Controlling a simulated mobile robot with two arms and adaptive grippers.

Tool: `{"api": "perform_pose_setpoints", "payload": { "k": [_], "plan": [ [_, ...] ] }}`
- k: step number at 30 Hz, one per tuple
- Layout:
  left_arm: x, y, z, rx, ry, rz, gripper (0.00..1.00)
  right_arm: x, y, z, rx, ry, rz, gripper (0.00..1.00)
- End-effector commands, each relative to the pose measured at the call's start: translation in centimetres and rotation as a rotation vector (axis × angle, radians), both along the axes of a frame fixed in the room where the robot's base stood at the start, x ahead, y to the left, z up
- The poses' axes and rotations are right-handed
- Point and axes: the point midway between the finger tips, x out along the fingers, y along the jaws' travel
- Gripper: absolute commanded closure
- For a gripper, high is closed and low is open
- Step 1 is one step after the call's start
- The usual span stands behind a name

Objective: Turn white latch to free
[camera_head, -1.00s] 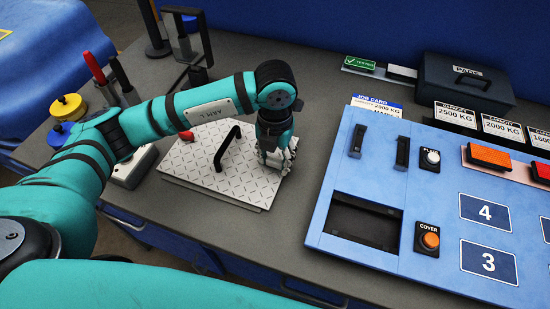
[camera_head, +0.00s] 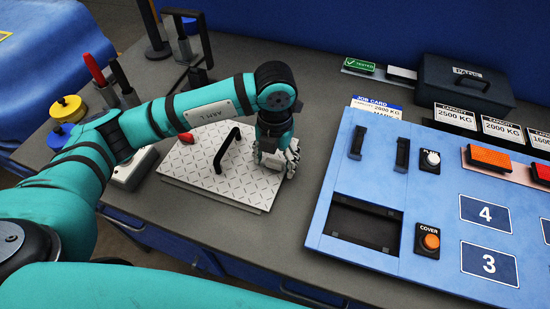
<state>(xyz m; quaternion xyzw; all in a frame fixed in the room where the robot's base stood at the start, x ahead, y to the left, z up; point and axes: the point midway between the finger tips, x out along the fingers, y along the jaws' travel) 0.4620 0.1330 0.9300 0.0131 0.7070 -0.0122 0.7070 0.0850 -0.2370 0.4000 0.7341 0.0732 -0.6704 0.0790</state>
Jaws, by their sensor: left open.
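My left gripper (camera_head: 276,158) is open and points down over the right edge of a diamond-patterned metal plate (camera_head: 213,176). A small pale block, perhaps the white latch (camera_head: 272,160), shows between and beside its fingers. The gripper hides most of it, so I cannot tell its angle or whether the fingers touch it. The plate lies flat on the grey bench and carries a black handle (camera_head: 227,150) and a red piece (camera_head: 187,138) at its far left corner. My right gripper is not in view.
A blue panel (camera_head: 340,213) with an open recess, black handles and buttons stands to the right. A dark case (camera_head: 466,86) and capacity cards are behind it. Grey bench (camera_head: 318,110) is clear between plate and panel. Tools and colored knobs stand at the left.

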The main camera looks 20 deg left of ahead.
Motion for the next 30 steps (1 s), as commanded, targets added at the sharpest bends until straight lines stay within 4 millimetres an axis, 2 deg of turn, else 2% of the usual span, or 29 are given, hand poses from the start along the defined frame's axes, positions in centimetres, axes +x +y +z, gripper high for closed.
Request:
{"api": "perform_pose_setpoints", "payload": {
  "k": [5, 12, 18, 23, 30],
  "plan": [
    [0.1, 0.0, 2.1, -0.002, -0.005, 0.000, 0.35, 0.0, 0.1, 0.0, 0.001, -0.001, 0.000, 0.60],
    [0.1, -0.1, 7.3, -0.002, -0.006, -0.002, 0.35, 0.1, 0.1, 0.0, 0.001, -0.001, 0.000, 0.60],
    [0.1, -0.1, 10.6, -0.001, -0.003, -0.001, 0.35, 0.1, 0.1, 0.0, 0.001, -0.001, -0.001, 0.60],
    [0.0, 0.0, 11.8, 0.000, -0.001, 0.000, 0.35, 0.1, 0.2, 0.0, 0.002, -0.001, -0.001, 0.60],
    [0.0, 0.0, 11.9, -0.001, 0.000, 0.000, 0.35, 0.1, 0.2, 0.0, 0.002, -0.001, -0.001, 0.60]
  ]
}}
